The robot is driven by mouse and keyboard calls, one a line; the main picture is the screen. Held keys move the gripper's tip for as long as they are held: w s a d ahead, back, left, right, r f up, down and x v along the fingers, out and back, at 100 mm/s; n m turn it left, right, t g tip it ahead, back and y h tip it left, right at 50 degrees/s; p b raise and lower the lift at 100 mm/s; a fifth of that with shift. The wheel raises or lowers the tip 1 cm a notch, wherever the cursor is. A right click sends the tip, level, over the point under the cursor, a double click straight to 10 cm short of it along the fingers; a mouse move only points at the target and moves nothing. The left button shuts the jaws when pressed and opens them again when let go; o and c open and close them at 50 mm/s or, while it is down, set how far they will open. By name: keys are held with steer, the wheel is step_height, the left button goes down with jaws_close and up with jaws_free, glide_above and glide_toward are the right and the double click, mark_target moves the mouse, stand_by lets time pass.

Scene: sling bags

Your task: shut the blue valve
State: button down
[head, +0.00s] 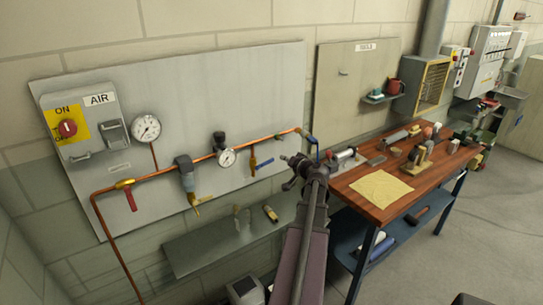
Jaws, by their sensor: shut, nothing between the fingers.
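A blue lever handle (264,164) sits on a short branch below the copper pipe, right of the small gauge. It slants slightly up to the right. A second blue handle (311,139) shows near the right end of the pipe, just above my gripper, which partly hides that area. I cannot tell which of the two is the blue valve. My dark gripper (287,167) is shut and empty, in front of the panel's right lower edge. It appears just right of the first lever; any contact is unclear.
A red-handled valve (131,199) hangs at the pipe's left end. Gauges (146,128), a filter (186,173) and an AIR switch box (82,122) share the panel. A grey shelf (200,253) lies below. A wooden workbench (350,202) with a vise and tools stands right of my arm.

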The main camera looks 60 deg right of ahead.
steer(key=n, duration=0.3)
steer(key=r+n+p, duration=0.1)
steer(key=n, duration=0.2)
steer(key=n+p, duration=0.1)
steer(key=n, duration=0.3)
steer(key=shift+a+r+g, duration=0.1)
steer(key=shift+r+g, duration=0.2)
steer(key=shift+r, duration=0.1)
steer(key=shift+w, duration=0.2)
steer(key=b, duration=0.3)
glide_above(265, 164)
steer(key=s+d, duration=0.2)
step_height(265, 164, down, 4)
steer(key=shift+f+b, duration=1.2)
steer(key=shift+b, duration=0.35)
